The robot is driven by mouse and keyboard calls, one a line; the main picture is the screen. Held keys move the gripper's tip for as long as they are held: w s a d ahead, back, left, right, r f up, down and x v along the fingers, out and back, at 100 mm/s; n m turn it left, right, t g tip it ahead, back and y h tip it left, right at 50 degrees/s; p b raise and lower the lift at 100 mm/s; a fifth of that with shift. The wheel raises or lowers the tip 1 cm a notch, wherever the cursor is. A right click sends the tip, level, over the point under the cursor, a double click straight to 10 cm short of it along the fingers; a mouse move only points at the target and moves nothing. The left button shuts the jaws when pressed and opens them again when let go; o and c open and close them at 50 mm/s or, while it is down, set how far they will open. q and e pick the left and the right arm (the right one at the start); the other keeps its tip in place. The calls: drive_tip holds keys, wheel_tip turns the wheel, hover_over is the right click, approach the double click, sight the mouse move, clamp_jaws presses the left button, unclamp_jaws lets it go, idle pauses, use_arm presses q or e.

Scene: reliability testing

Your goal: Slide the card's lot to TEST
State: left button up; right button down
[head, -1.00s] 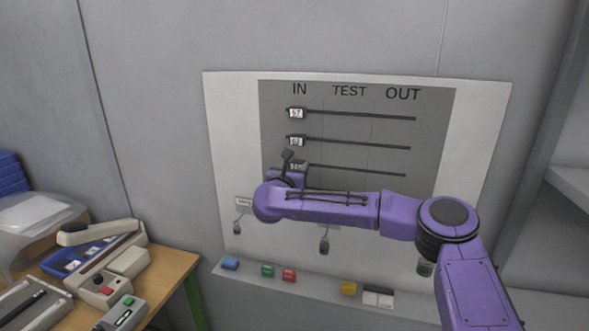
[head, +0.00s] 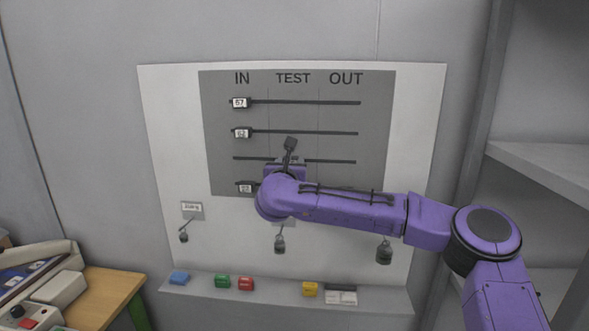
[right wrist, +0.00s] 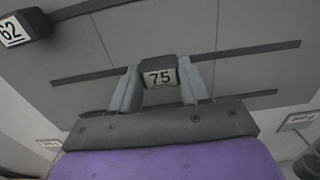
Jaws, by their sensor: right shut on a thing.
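The grey board (head: 380,110) on the wall has IN, TEST and OUT columns and several dark rails. My right gripper (head: 287,163) is at the third rail in the TEST column. In the right wrist view its fingers (right wrist: 160,90) are shut on the slider tag 75 (right wrist: 161,78), which sits on its rail between the two column lines. My arm hides this tag in the head view. Tag 57 (head: 240,102), tag 62 (head: 241,133) and a lower tag (head: 246,187) are in the IN column. I cannot make out the card. My left gripper is not in view.
A ledge (head: 200,292) holds blue, green, red and yellow blocks and a black-and-white item (head: 341,294). A wooden table (head: 110,290) with devices is at lower left. Shelves (head: 540,170) stand at right.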

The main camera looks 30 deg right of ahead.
drive_tip(key=shift+r, duration=0.1)
drive_tip(key=c, duration=0.5)
unclamp_jaws()
drive_tip(key=shift+d, duration=0.15)
drive_tip(key=b+v, duration=0.4)
drive_tip(key=v, duration=0.6)
drive_tip(key=shift+s+b, duration=0.25)
drive_tip(key=shift+b, duration=0.15)
